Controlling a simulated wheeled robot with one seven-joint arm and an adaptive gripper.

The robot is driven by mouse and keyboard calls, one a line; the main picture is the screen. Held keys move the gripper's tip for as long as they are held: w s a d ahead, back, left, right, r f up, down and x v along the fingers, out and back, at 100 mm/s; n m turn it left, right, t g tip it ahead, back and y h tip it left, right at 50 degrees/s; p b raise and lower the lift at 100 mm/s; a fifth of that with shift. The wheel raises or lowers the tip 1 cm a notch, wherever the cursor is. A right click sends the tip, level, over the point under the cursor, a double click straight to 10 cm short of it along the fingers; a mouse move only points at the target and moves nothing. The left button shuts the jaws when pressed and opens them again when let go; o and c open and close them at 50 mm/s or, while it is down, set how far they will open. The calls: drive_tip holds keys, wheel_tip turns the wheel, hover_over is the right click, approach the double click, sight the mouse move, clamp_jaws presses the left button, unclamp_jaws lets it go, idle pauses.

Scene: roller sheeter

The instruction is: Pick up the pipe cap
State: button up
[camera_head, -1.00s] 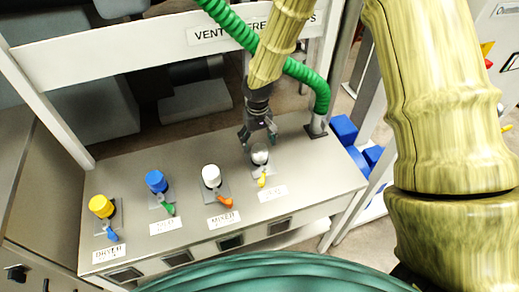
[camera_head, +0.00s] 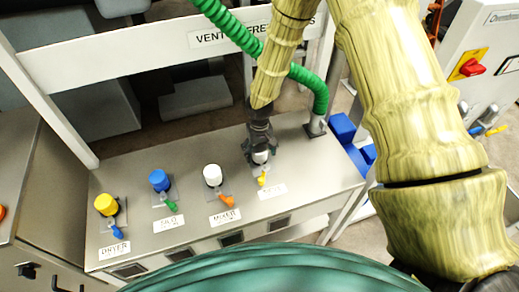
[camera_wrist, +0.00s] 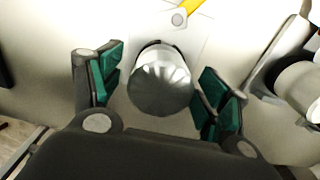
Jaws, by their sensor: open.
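The pipe cap (camera_head: 260,156) is a silvery, ribbed, rounded cap on the rightmost outlet of the grey bench, above a yellow lever. In the wrist view the cap (camera_wrist: 161,82) sits between the green-padded fingers, with a gap visible on each side. My gripper (camera_head: 259,152) points down over this outlet and partly hides the cap in the head view. In the wrist view my gripper (camera_wrist: 163,92) is open, one finger left and one right of the cap.
A white cap (camera_head: 212,175), a blue cap (camera_head: 159,180) and a yellow cap (camera_head: 106,204) stand in a row to the left on the bench (camera_head: 140,170). A green hose (camera_head: 319,95) meets the bench at the right. A white labelled beam (camera_head: 130,55) crosses behind.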

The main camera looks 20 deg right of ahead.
sight(260, 148)
drive_tip(key=c, duration=1.2)
drive_tip(key=shift+r+b, duration=0.65)
drive_tip(key=shift+r, duration=0.05)
drive_tip(key=shift+r+b, duration=0.55)
drive_tip(key=shift+r, duration=0.3)
drive_tip(key=s+a+b, duration=0.1)
drive_tip(key=s+b, duration=0.1)
drive_tip(key=s, duration=0.3)
drive_tip(key=s+a+r+b, duration=0.1)
drive_tip(key=s, duration=0.4)
drive_tip(key=s+a+b, duration=0.1)
drive_tip(key=s+b, duration=0.1)
drive_tip(key=s, duration=0.3)
drive_tip(key=shift+s+a+r+b, duration=0.15)
drive_tip(key=shift+s+r+b, duration=0.15)
drive_tip(key=shift+s+r, duration=0.1)
drive_tip(key=shift+r, duration=0.1)
